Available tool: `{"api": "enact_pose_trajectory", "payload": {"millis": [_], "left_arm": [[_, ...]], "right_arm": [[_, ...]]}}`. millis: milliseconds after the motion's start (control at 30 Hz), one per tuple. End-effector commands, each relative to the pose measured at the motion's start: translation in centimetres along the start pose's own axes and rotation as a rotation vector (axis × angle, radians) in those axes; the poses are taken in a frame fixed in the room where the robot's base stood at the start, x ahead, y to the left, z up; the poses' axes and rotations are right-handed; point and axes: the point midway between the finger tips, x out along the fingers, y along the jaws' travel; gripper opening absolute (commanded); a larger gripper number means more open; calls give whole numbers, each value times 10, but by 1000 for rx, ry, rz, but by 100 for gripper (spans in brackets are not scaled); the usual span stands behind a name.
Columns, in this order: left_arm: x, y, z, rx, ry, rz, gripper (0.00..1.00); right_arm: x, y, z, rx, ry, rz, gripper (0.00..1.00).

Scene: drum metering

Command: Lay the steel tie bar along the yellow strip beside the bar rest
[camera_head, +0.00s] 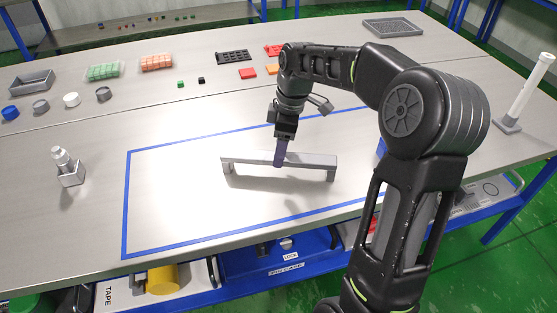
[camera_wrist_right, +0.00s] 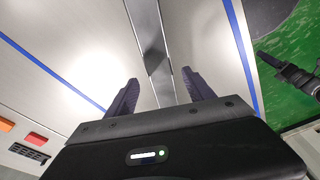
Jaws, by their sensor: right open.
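A long grey metal bar (camera_head: 315,160) lies level across low end supports inside the blue-outlined area; I cannot tell where bar and rest divide. In the right wrist view the bar (camera_wrist_right: 148,25) runs lengthwise between the fingers. My right gripper (camera_head: 280,158) points down at the middle of the bar, its purple-dark finger overlapping it in the picture. In the wrist view the right gripper (camera_wrist_right: 158,90) is open, fingers apart on either side of the bar. I cannot tell whether they touch it. No yellow strip is visible.
Blue tape (camera_head: 126,200) outlines a mostly clear table area. A grey block with a white-topped post (camera_head: 70,170) stands left. Small caps, trays and coloured blocks (camera_head: 248,73) lie at the back. A white upright tube (camera_head: 527,90) stands far right. My right arm hides the area's right side.

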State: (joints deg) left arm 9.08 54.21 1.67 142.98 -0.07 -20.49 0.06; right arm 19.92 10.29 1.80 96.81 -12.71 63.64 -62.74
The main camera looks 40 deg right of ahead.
Motion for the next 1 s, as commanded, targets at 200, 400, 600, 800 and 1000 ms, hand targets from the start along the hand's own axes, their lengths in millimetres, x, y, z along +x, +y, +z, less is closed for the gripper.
{"api": "enact_pose_trajectory", "payload": {"millis": [200, 400, 600, 800, 1000], "left_arm": [[-5, 2, 0, 0, 0, 0, 61], [-5, 2, 0, 0, 0, 0, 61], [-5, 2, 0, 0, 0, 0, 61], [-5, 2, 0, 0, 0, 0, 61], [-5, 2, 0, 0, 0, 0, 61]], "right_arm": [[30, -2, 2, 0, -1, -4, 62], [47, -1, 2, 0, 0, 0, 62], [47, -1, 2, 0, 0, 0, 62], [47, -1, 2, 0, 0, 0, 62], [47, -1, 2, 0, 0, 0, 59]]}}
